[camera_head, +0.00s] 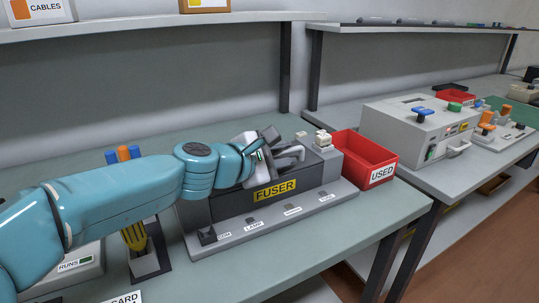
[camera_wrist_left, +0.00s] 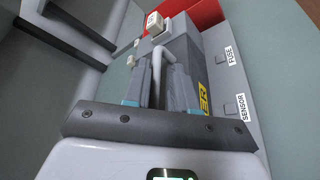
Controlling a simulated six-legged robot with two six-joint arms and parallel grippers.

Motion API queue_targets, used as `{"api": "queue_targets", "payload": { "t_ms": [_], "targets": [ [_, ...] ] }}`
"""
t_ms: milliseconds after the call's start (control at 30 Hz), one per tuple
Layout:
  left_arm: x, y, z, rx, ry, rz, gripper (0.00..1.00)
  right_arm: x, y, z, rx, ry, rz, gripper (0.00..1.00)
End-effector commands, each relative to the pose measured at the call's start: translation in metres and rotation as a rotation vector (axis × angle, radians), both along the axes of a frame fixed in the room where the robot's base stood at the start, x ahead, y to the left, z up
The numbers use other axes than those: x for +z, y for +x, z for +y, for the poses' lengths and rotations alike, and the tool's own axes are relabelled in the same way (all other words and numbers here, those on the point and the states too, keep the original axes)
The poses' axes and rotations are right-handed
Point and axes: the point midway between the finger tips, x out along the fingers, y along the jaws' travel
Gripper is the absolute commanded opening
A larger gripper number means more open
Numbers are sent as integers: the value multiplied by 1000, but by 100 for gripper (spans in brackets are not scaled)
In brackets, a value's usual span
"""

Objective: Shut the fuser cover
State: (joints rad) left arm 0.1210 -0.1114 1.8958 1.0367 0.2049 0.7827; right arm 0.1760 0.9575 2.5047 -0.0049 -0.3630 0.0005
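The fuser unit is a dark box with a yellow FUSER label (camera_head: 275,189) on a light grey base on the bench. My left gripper (camera_head: 292,152) reaches in from the left over its top. In the left wrist view, my left gripper's fingers (camera_wrist_left: 160,80) are close together, with a light grey curved bar, seemingly the cover's handle (camera_wrist_left: 158,53), between them. The gripper and wrist hide much of the unit's top, so the cover's angle cannot be told. My right gripper is not in view.
A red USED bin (camera_head: 362,158) stands right of the fuser unit. Labelled pads line the base's front (camera_head: 255,226). A holder with orange and blue items (camera_head: 124,153) is behind my left arm. A second bench with a grey machine (camera_head: 418,130) stands to the right. A shelf (camera_head: 150,22) hangs above.

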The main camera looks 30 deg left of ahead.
Motion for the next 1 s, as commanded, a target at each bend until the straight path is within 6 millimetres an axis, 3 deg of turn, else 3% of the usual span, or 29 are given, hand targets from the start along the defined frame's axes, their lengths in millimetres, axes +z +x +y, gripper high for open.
{"api": "queue_targets", "payload": {
  "t_ms": [167,600,800,1000],
  "targets": [
    [10,-27,5,3,-1,-2,23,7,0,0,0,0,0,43],
    [39,-130,23,5,1,-2,23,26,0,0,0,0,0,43],
    [43,-150,26,3,1,0,23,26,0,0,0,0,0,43],
    [43,-154,26,-1,0,0,23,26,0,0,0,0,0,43]
  ]
}}
